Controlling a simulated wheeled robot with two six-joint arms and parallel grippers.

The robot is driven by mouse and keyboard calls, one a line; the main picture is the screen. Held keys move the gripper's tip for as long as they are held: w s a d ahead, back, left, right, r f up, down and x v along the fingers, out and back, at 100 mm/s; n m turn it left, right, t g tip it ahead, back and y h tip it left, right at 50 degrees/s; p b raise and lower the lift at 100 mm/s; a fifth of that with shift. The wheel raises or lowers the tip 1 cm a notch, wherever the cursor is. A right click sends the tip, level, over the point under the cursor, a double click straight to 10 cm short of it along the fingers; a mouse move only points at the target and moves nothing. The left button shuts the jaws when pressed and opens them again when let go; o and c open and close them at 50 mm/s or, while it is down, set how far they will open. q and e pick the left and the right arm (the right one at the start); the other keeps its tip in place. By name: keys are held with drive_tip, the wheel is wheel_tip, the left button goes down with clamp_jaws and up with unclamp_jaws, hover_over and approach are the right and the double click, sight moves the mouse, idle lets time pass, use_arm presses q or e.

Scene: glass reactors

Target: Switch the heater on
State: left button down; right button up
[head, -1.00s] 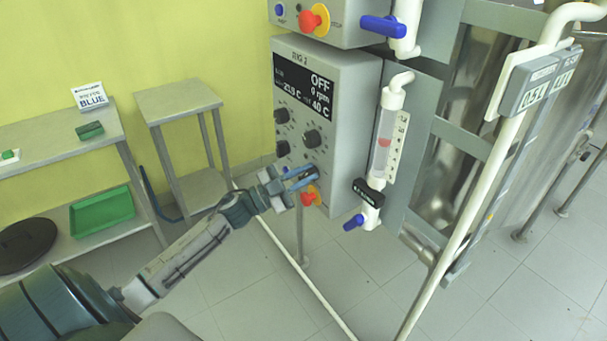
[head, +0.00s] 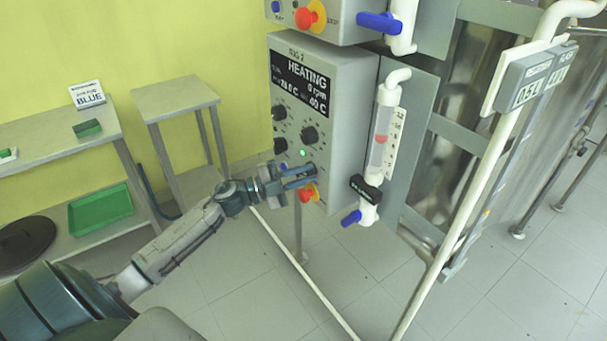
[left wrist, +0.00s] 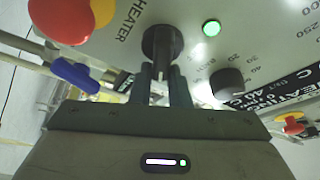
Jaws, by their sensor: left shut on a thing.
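The grey control box (head: 345,120), marked RIG 2, has a display (head: 302,84) reading HEATING, 0 rpm and 40 C. A green lamp (head: 301,153) glows on its panel and also shows in the left wrist view (left wrist: 211,28). My left gripper (head: 308,174) is at the lower part of the panel. In the left wrist view my left gripper (left wrist: 165,75) is shut on the black heater knob (left wrist: 162,42), beside the word HEATER. In the head view the fingers hide this knob. My right gripper is not in view.
A red emergency button (head: 307,193) sits just below my left gripper. A flow tube (head: 381,135) with a blue valve handle (head: 351,218) is right of the box. Other black knobs (head: 309,135) are above. A small table (head: 175,96) stands at left.

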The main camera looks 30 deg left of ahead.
use_arm(q)
drive_tip(key=shift+a+f, duration=0.15)
drive_tip(key=shift+f, duration=0.1)
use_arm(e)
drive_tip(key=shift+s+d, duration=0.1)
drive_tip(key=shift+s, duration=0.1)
use_arm(q)
drive_tip(key=c, duration=1.6)
unclamp_jaws()
drive_tip(key=shift+o, duration=1.1)
drive_tip(key=shift+w+a, duration=0.1)
drive_tip(key=shift+w, duration=0.1)
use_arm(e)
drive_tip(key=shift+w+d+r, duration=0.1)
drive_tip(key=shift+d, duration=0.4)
use_arm(q)
drive_tip(key=shift+s+r, duration=0.1)
drive_tip(key=shift+s+a+f, duration=0.2)
drive_tip(key=shift+s, duration=0.1)
drive_tip(key=v, duration=1)
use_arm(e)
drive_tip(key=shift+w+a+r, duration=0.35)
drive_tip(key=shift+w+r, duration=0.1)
